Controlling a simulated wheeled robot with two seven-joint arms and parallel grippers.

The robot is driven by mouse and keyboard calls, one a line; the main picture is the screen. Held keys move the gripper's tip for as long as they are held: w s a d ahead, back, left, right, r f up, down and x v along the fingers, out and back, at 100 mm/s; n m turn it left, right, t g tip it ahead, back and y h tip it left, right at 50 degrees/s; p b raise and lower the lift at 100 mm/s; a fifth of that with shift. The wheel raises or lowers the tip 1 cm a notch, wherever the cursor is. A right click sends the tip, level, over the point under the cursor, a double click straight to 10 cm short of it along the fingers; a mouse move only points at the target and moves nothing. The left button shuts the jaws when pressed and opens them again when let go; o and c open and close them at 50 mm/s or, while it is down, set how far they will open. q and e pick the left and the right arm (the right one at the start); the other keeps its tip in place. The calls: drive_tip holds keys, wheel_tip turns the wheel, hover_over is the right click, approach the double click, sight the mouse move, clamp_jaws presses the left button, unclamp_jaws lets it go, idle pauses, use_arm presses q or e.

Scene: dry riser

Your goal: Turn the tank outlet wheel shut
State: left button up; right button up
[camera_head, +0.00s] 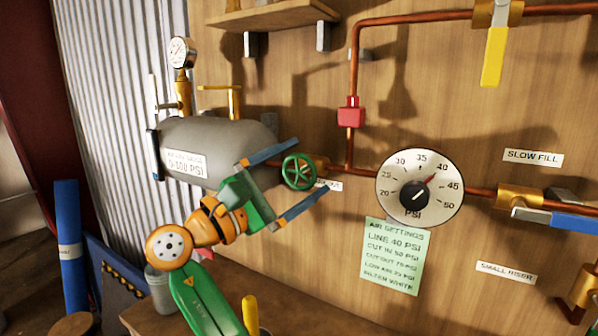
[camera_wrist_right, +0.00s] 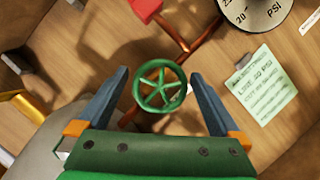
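The tank outlet wheel (camera_head: 299,171) is a small green spoked handwheel on the copper pipe just right of the grey tank (camera_head: 215,142). It also shows in the right wrist view (camera_wrist_right: 159,88), between and beyond the fingertips. My right gripper (camera_head: 306,167) is open, with its blue-grey fingers to either side of the wheel. In the right wrist view the gripper (camera_wrist_right: 162,78) shows clear gaps between both fingers and the wheel rim, and it holds nothing. I cannot tell how far the wheel is turned. My left gripper is not in view.
A large PSI dial (camera_head: 420,187) and a green settings note (camera_head: 393,256) are on the wooden wall to the right. A red fitting (camera_head: 351,112) sits on the pipe above. A yellow lever (camera_head: 493,56) and a blue lever (camera_head: 562,221) are farther right. A pressure gauge (camera_head: 180,53) stands above the tank.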

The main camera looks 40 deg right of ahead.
drive_tip(key=b+v, duration=0.1)
drive_tip(key=v, duration=0.6)
drive_tip(key=shift+b, duration=0.35)
drive_tip(key=shift+w, duration=0.1)
